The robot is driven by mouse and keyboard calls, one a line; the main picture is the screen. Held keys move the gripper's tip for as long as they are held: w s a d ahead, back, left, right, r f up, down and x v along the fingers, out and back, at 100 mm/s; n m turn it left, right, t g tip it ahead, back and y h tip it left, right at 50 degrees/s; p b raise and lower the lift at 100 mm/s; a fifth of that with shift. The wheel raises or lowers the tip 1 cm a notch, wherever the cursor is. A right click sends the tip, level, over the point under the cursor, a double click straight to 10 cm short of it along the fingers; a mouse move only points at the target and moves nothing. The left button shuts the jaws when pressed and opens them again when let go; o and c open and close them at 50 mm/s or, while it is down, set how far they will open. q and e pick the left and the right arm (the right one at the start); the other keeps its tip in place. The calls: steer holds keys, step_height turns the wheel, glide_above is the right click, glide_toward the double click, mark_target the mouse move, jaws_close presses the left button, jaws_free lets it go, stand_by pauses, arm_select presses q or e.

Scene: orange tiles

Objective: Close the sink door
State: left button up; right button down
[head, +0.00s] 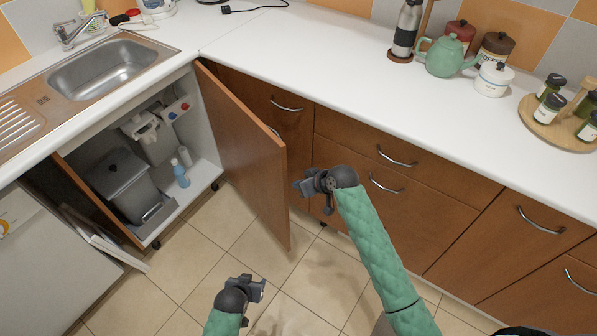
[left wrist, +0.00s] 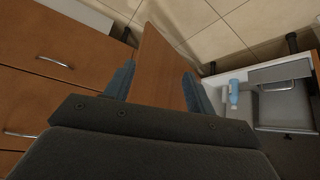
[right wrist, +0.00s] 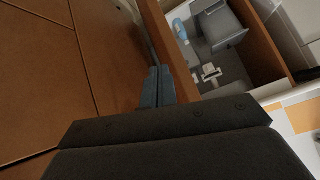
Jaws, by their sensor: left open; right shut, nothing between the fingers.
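The brown wooden sink door (head: 245,150) stands wide open below the sink, swung out over the floor. Its edge shows in the left wrist view (left wrist: 160,65) and right wrist view (right wrist: 178,50). The open sink cabinet (head: 206,150) lies left of it. My left gripper (head: 256,287) is open and empty, low in front of the door's near end; in its wrist view the door appears between the fingers, apparently beyond them. My right gripper (head: 303,186) is shut and empty, right of the door, on its outer side by the drawers. I cannot tell whether it touches the door.
A grey bin (head: 122,183) and a blue bottle (head: 180,173) stand inside the cabinet. Drawers with metal handles (head: 385,185) line the right. A white appliance (head: 45,260) is at the left. The tiled floor (head: 200,255) before the cabinet is clear.

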arm_select(q)
steer(key=s+a+f+g+y+p, duration=0.1)
steer(key=s+a+f+g+p, duration=0.2)
steer(key=s, duration=0.4)
steer(key=s+a+f+g+p, duration=0.1)
steer(key=s+f+g+p, duration=0.2)
steer(key=s+f, duration=0.35)
arm_select(e)
steer(key=w+d+r+n+g, duration=0.2)
steer(key=w+d+r+g, duration=0.1)
steer(key=w+r+g, duration=0.15)
arm_select(q)
step_height(320, 180, down, 7)
steer(key=s+a+p, duration=0.2)
steer(key=p, duration=0.1)
steer(key=shift+s+r+t+y, duration=0.2)
steer(key=shift+t+y, duration=0.1)
steer(key=shift+t, duration=0.1)
arm_select(e)
steer(key=a+f+g, duration=0.1)
steer(key=a+f, duration=0.4)
steer(key=f, duration=0.3)
steer(key=shift+s+a+f, duration=0.25)
steer(key=shift+a+f, duration=0.1)
arm_select(q)
steer(key=shift+w, duration=0.1)
arm_select(e)
steer(key=shift+s+a, duration=0.1)
